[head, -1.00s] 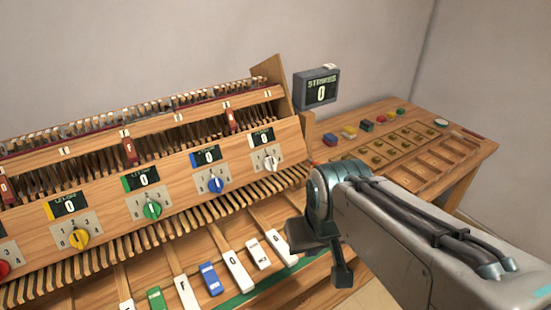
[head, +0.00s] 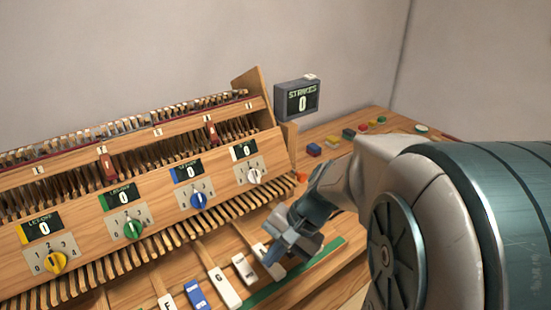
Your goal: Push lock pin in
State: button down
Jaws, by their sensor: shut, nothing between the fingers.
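A small orange-red piece (head: 302,177) shows at the right end of the wooden rail, just above my wrist. It may be the lock pin, but it is too small and too near my arm for me to tell, or to see how far in it sits. My gripper (head: 276,250) is shut and empty, over the white keys at the right end of the keyboard (head: 228,289). It hides part of the last key. I cannot tell whether it touches the key.
The sloped wooden panel carries coloured dials, such as a blue one (head: 198,201), and displays reading 0. A "STRIKES" display (head: 298,98) reads 0. Small coloured blocks (head: 314,149) lie on the bench at the right. My arm hides much of that bench.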

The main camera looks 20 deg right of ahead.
aim_at(303, 179)
jog(key=w+d+f+m+t+y+b, duration=0.1)
jog(key=w+d+f+m+t+y, duration=0.1)
jog(key=w+d+m+t, duration=0.35)
jog(key=w+d+f+m+t+y, duration=0.2)
jog(key=w+d+m+t+y, duration=0.15)
jog(key=w+m, duration=0.4)
jog(key=w+d+f+m+t+h, duration=0.1)
jog(key=d+f+m+t+h, duration=0.1)
jog(key=d+m, duration=0.3)
jog(key=w+d+f+m+t+h, duration=0.1)
jog(key=d+m+t+h, duration=0.3)
jog(key=d, duration=0.7)
jog(key=shift+w+d+f+m+t+b, duration=0.3)
jog(key=shift+w+f+m+b, duration=0.1)
jog(key=shift+m, duration=0.5)
jog(key=p+x, duration=0.3)
jog(key=x, duration=1)
jog(key=shift+w+a, duration=0.15)
jog(key=shift+w, duration=0.3)
jog(key=shift+a, duration=0.1)
